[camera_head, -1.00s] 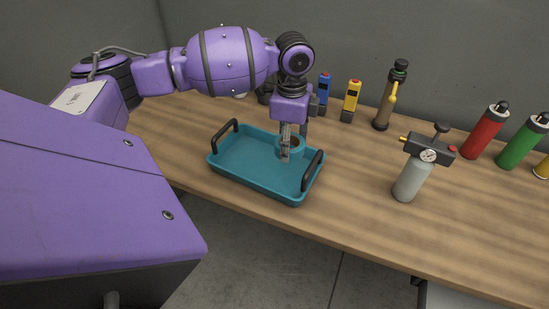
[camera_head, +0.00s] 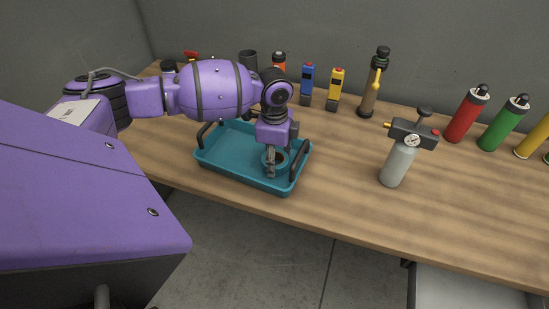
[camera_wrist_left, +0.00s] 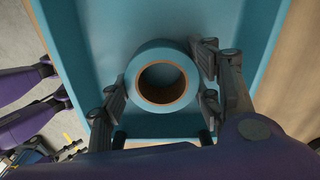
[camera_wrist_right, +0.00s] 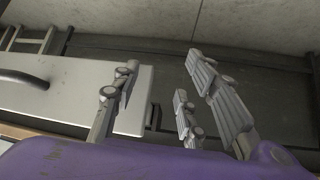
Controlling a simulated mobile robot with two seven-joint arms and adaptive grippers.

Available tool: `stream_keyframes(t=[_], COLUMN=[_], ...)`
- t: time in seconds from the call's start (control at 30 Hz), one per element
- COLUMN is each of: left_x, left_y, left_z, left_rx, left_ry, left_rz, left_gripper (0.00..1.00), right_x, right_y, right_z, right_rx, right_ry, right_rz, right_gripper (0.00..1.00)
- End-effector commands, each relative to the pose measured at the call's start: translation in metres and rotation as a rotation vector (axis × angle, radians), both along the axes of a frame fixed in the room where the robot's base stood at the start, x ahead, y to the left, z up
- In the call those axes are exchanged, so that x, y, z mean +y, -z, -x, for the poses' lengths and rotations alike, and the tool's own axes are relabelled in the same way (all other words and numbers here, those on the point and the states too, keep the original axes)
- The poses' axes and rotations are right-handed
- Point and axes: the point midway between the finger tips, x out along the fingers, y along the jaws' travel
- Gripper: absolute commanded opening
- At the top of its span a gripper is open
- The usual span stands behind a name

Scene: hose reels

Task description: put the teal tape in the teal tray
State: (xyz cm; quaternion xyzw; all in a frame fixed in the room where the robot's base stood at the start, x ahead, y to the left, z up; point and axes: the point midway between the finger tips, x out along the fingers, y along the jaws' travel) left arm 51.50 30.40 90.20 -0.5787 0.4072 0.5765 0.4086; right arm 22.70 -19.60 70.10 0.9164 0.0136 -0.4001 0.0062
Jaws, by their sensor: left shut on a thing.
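The teal tape (camera_head: 282,158) is a thick ring with a brown core. It is inside the teal tray (camera_head: 222,170), low and near the handle at the tray's right end. My left gripper (camera_head: 270,168) points down into the tray and is shut on the tape. In the left wrist view its fingers (camera_wrist_left: 162,85) flank the tape ring (camera_wrist_left: 161,51) from both sides, above the tray floor (camera_wrist_left: 115,25). I cannot tell whether the tape touches the floor. My right gripper (camera_wrist_right: 152,88) is open and empty, away from the table.
Blue (camera_head: 307,85) and yellow (camera_head: 336,90) devices and a brown pump cylinder (camera_head: 372,88) stand behind. Red (camera_head: 466,118) and green (camera_head: 503,127) bottles stand further right.

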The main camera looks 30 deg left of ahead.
Motion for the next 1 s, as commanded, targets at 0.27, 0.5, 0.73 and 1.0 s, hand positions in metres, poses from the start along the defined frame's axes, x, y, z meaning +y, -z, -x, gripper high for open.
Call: stream_keyframes(t=[0.27,0.5,0.73,1.0], left_x=[0.000,0.000,0.000,0.000], left_y=[0.003,0.003,-0.013,-0.058], left_z=[0.000,0.000,-0.001,0.000], left_rx=[0.000,0.000,-0.004,-0.002], left_ry=[0.000,0.000,0.000,0.000], left_rz=[0.000,0.000,0.001,-0.001], left_gripper=[0.77,0.77,0.77,0.77], right_x=[-0.004,-0.005,-0.003,-0.001], right_y=[0.001,0.002,0.002,0.002], right_z=[0.001,0.005,0.008,0.007], right_rx=[0.002,0.009,0.013,0.011], right_ry=[-0.009,-0.007,0.001,0.006], right_rz=[0.010,0.009,0.005,0.000], right_gripper=[0.40,0.40,0.40,0.40])
